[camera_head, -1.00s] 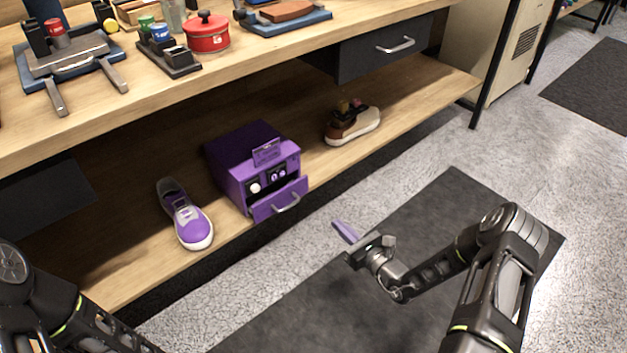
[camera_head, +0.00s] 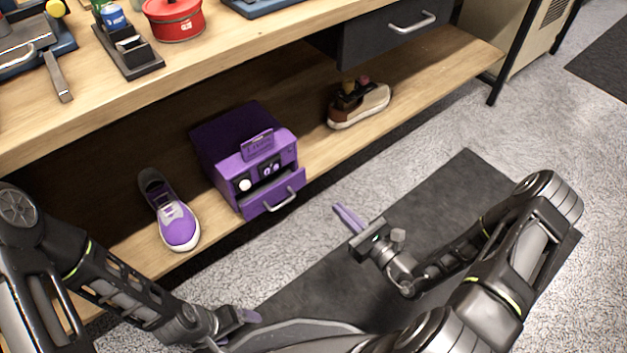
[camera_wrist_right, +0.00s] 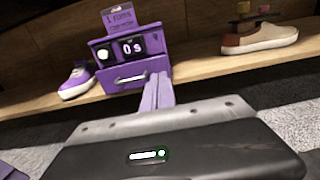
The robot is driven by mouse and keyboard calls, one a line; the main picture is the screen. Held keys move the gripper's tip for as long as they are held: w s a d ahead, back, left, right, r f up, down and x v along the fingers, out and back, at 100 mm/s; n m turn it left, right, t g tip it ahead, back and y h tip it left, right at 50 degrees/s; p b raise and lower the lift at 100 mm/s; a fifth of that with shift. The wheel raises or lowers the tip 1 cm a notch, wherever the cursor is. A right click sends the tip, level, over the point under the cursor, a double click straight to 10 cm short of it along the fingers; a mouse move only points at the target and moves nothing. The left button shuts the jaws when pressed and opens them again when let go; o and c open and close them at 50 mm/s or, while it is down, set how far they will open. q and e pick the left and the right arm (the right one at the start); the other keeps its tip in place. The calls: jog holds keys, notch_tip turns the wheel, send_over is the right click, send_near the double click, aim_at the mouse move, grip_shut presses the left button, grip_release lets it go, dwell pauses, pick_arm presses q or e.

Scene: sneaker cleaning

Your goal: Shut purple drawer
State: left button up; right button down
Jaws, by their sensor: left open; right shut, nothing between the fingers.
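A purple box (camera_head: 233,137) stands on the low wooden shelf. Its purple drawer (camera_head: 268,199) sticks out of the lower front, partly open, with a grey handle (camera_head: 284,201). My right gripper (camera_head: 347,217) is shut and empty, in front of and to the right of the drawer, apart from it in the head view. In the right wrist view its purple fingers (camera_wrist_right: 156,92) point toward the box, and the drawer (camera_wrist_right: 122,78) shows just left of and beyond them. My left gripper (camera_head: 243,318) is open, low in the head view below the drawer; its fingers are partly hidden.
A purple sneaker (camera_head: 173,219) stands left of the box and a brown-and-white shoe (camera_head: 362,108) stands right of it. The shelf (camera_head: 420,82) lies under a workbench (camera_head: 225,48) with a dark drawer (camera_head: 395,38). A dark mat (camera_head: 440,200) covers open floor at right.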

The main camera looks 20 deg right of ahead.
jog(key=b, duration=0.5)
send_near(300, 169)
jog(key=x, duration=0.5)
jog(key=shift+a+f, duration=0.15)
jog(key=shift+f, duration=0.05)
jog(key=shift+w+a+r, duration=0.1)
jog(key=shift+w+a, duration=0.05)
jog(key=shift+w, duration=0.3)
jog(key=x, duration=0.3)
jog(key=shift+w+a+p, duration=0.15)
jog(key=shift+w+p, duration=0.15)
jog(key=shift+p, duration=0.05)
jog(key=shift+w+r, duration=0.15)
jog(key=shift+w, duration=0.05)
